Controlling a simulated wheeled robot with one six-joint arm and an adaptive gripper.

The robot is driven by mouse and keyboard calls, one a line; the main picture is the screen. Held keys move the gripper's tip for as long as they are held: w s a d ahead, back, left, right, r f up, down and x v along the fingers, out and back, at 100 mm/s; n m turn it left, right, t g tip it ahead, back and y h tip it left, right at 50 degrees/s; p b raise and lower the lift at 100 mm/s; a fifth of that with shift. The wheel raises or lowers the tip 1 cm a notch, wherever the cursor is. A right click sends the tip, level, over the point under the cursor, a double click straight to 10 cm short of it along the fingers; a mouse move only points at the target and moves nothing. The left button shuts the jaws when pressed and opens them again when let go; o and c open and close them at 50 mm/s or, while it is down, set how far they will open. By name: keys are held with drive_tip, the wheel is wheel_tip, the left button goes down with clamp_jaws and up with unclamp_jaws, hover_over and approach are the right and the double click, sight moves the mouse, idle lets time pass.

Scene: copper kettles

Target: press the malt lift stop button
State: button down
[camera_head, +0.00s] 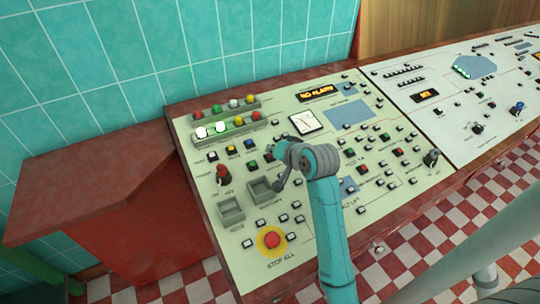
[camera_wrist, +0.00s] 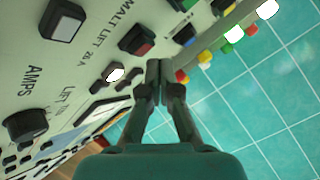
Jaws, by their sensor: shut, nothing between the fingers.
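In the wrist view, a square red button in a black frame (camera_wrist: 137,40) sits on the cream panel beside the printed words "MALT LIFT". My gripper (camera_wrist: 160,66) is shut and empty, its fingertips just right of and below this red button in the picture. I cannot tell whether they touch the panel. In the head view, my gripper (camera_head: 279,185) is over the left part of the console (camera_head: 235,185). My arm partly covers a "LIFT" label and the controls around it there, so I cannot pick out the same button.
A large red STOP ALL button (camera_head: 271,240) on a yellow disc is near the console's front edge. A red-topped knob (camera_head: 223,174) and rows of coloured lamps (camera_head: 225,127) are at the left. A black knob (camera_wrist: 27,125) and a white square button (camera_wrist: 64,22) also show.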

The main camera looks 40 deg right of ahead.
drive_tip(key=shift+f, duration=0.15)
idle(0.6)
drive_tip(key=shift+w+f, duration=0.1)
drive_tip(key=shift+f, duration=0.15)
drive_tip(key=shift+f, duration=0.35)
idle(0.6)
drive_tip(key=shift+r, duration=0.15)
idle(0.3)
drive_tip(key=shift+r, duration=0.6)
drive_tip(key=shift+s+a+r, duration=0.1)
drive_tip(key=shift+s+r, duration=0.1)
drive_tip(key=shift+r, duration=0.65)
drive_tip(key=shift+s+r, duration=0.2)
drive_tip(key=shift+r, duration=0.6)
drive_tip(key=shift+s+a+r, duration=0.1)
drive_tip(key=shift+s+r, duration=0.1)
drive_tip(key=shift+r, duration=0.65)
